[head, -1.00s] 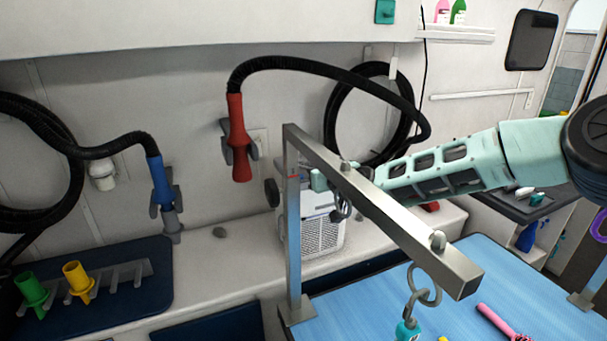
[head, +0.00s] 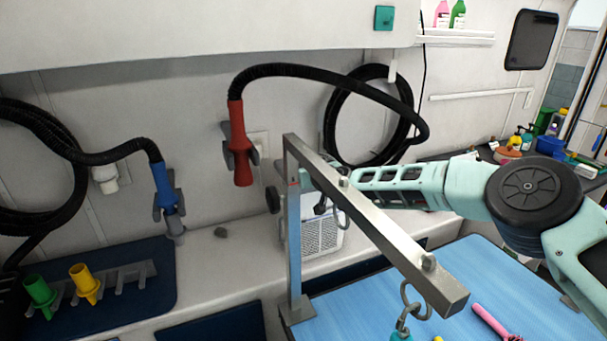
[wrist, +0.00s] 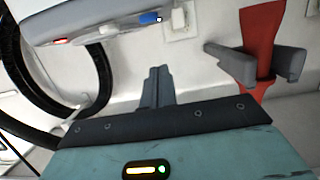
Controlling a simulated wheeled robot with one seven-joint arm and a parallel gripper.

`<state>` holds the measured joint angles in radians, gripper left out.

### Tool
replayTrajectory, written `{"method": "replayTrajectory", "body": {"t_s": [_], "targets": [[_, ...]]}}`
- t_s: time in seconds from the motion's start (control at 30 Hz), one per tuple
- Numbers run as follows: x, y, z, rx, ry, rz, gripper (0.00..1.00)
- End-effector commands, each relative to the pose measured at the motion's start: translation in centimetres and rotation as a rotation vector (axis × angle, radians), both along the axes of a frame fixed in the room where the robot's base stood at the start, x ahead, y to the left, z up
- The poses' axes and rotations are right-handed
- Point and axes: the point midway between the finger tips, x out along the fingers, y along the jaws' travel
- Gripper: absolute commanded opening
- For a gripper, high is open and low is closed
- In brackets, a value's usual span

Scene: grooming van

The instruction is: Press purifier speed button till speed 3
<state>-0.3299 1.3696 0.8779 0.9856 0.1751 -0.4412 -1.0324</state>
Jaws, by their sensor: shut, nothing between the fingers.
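The purifier is a white box with a grille (head: 322,238), standing on the side bench behind the metal post in the head view. The post and my arm hide part of it. In the wrist view, what looks like its top edge (wrist: 105,22) runs across the upper left, with a blue spot near one end and a small red mark near the other. The speed reading cannot be made out. My gripper (head: 308,178) is above the purifier, partly behind the metal bar. The wrist view shows its fingers (wrist: 156,86) shut and empty, apart from the purifier.
A metal grooming bar (head: 385,228) rises from the blue table (head: 375,290) and crosses in front of my gripper. A red nozzle (head: 236,145) with a black hose hangs on the wall at left. A blue nozzle (head: 164,188) hangs further left. The bench left of the purifier is mostly clear.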

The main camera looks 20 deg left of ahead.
Motion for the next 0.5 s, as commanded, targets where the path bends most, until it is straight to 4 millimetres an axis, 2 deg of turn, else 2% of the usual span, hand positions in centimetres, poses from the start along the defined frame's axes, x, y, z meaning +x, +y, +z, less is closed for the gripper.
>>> {"method": "replayTrajectory", "body": {"t_s": [0.2, 0.33, 0.5], "targets": [[1.5, 1.2, -0.3, -0.001, 0.002, -0.002, 0.0], [1.5, 1.1, -2.4, -0.002, 0.005, -0.001, 0.0], [1.5, 1.2, -3.8, -0.002, 0.002, 0.0, 0.0]]}}
